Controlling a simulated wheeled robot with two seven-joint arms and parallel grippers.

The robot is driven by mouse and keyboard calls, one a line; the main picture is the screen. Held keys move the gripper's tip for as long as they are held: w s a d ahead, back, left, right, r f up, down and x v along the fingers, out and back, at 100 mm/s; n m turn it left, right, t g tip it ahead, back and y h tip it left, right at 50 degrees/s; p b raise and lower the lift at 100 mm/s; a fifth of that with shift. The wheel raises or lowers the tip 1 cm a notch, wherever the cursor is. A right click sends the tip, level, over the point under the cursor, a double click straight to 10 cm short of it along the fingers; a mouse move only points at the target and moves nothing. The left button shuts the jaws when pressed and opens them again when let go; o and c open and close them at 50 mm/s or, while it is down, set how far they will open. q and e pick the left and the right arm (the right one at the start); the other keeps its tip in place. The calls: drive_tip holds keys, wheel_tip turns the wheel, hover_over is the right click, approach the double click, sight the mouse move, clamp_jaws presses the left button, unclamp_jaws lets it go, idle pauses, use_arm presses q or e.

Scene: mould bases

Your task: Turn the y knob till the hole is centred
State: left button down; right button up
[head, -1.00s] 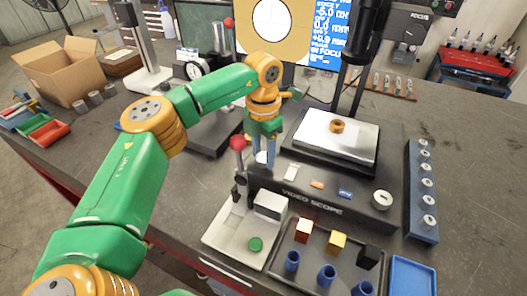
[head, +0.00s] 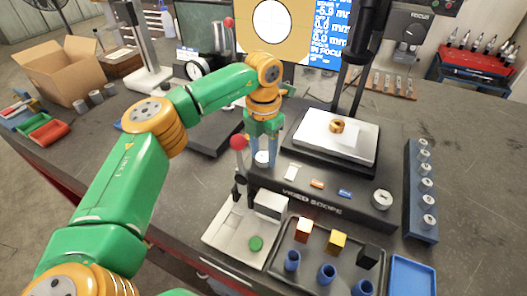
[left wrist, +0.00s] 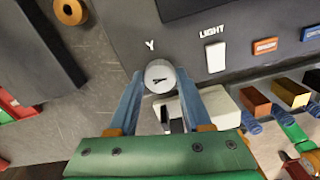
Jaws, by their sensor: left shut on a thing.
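My left gripper (head: 262,160) points down at the front left of the video scope (head: 320,208). Its blue fingers are shut on the y knob (left wrist: 160,76), a round pale knob with a dark mark, under the "Y" label in the left wrist view. In the head view the knob is partly hidden by the fingers. A brass ring-shaped part (head: 337,126) sits on the bright stage (head: 362,146). The screen (head: 243,40) shows a white round hole on a tan field; its top is cut off. The blue readout (head: 328,35) beside it is blurred. My right gripper is not in view.
A red-ball lever fixture (head: 238,143) stands close to the left of my gripper. The light switch (left wrist: 215,57) and coloured buttons lie right of the knob. In front is a tray (head: 310,262) with coloured blocks and blue cups. A blue rack (head: 421,190) stands at right.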

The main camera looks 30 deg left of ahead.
sight(263, 157)
use_arm(q)
drive_tip(key=shift+c, duration=1.7)
unclamp_jaws()
drive_tip(key=shift+r, duration=0.1)
wheel_tip(263, 157, up, 7)
drive_tip(key=shift+b, duration=0.45)
